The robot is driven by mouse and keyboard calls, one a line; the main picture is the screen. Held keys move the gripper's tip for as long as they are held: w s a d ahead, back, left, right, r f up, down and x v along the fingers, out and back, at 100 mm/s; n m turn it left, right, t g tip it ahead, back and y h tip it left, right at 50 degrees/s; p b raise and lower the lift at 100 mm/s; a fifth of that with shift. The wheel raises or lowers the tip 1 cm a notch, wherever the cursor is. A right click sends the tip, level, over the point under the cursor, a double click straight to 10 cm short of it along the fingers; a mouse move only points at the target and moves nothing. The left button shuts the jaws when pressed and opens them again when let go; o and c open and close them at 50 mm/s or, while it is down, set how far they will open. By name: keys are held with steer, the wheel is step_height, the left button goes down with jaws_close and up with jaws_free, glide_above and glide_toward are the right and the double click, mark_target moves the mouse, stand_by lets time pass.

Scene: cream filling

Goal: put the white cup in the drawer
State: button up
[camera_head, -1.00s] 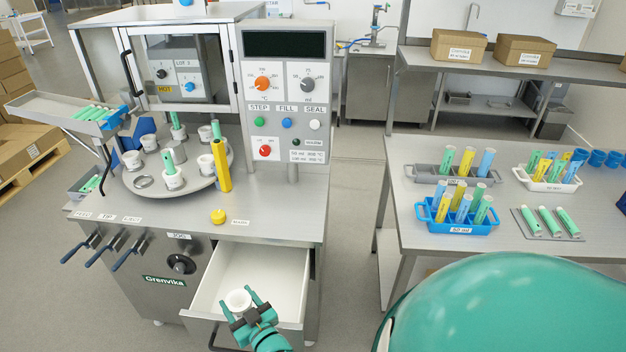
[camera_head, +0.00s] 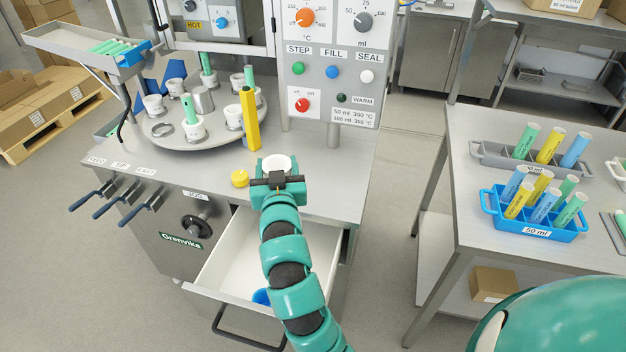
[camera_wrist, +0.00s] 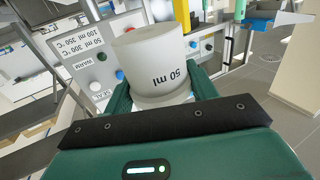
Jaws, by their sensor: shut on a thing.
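The white cup (camera_head: 277,162) is held by my gripper (camera_head: 278,181), which is shut on it. In the head view it appears over the front edge of the machine's worktop, beyond the drawer; I cannot tell how high. In the wrist view the cup (camera_wrist: 155,55) sits between the fingers, with "50 ml" printed on its side. The drawer (camera_head: 226,258) under the worktop is pulled open. My arm crosses in front of its right part and hides some of its inside. A small blue thing (camera_head: 262,297) shows at the drawer's front, partly hidden by my arm.
A yellow cap (camera_head: 240,178) and a yellow upright tube (camera_head: 250,118) stand near the gripper. A turntable (camera_head: 165,128) with white cups is behind left. Levers (camera_head: 138,205) stick out at the front left. A table with a blue tube rack (camera_head: 535,232) stands right.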

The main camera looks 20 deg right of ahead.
steer(key=shift+w+d+f+p, duration=0.75)
steer(key=shift+w+d+f, duration=0.45)
steer(key=shift+d+f, duration=0.55)
steer(key=shift+w+d+f+p, duration=0.75)
steer(key=shift+w+d+f, duration=0.4)
steer(key=shift+d+f, duration=0.55)
steer(key=shift+w+d+f+p, duration=0.75)
steer(key=shift+w+d+f, duration=0.6)
steer(key=shift+d, duration=0.55)
steer(key=shift+s+a+f, duration=0.1)
steer(key=shift+s+f, duration=0.1)
steer(key=shift+f, duration=1.2)
steer(key=shift+f, duration=0.2)
steer(key=o, duration=1)
steer(key=shift+o, duration=0.2)
steer(key=shift+r, duration=0.1)
